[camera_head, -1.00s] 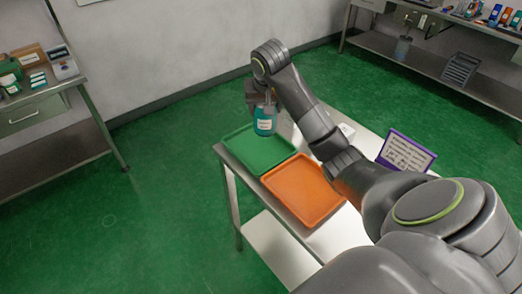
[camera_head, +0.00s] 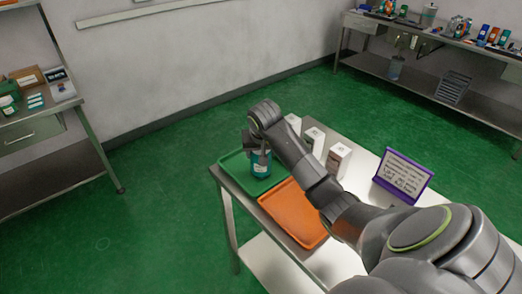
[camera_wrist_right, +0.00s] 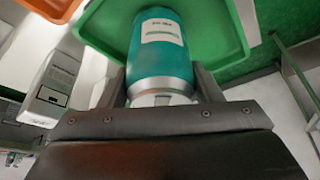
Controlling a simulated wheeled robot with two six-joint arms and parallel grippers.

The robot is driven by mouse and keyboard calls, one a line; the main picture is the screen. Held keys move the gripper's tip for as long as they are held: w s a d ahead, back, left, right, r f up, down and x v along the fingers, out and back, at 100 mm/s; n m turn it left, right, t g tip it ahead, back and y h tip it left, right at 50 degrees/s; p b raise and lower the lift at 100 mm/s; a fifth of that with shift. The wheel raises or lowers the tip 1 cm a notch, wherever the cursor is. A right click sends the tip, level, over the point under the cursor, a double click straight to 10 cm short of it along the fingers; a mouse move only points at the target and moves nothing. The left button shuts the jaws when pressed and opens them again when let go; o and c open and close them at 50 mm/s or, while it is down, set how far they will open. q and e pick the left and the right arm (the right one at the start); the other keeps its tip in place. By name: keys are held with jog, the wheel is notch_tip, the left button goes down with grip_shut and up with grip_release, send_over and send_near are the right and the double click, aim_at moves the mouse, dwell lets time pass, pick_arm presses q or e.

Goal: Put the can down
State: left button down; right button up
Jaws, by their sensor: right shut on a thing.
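The can (camera_head: 261,170) is teal with a white label and a silver end. It is upright over the green tray (camera_head: 236,165), low and near the tray's surface; I cannot tell if it touches. My right gripper (camera_head: 259,154) is shut on the can from above. In the right wrist view the can (camera_wrist_right: 161,50) sits between the fingers of my right gripper (camera_wrist_right: 162,92), with the green tray (camera_wrist_right: 225,30) behind it. My left gripper is not in view.
An orange tray (camera_head: 295,212) lies beside the green tray on the metal table. White boxes (camera_head: 338,158) and a purple-framed sign (camera_head: 403,177) stand on the table to the right. A shelf with boxes (camera_head: 27,76) is at the left, and a long bench (camera_head: 450,45) is at the back right.

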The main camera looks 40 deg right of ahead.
jog(key=shift+f, duration=0.1)
jog(key=o, duration=1.2)
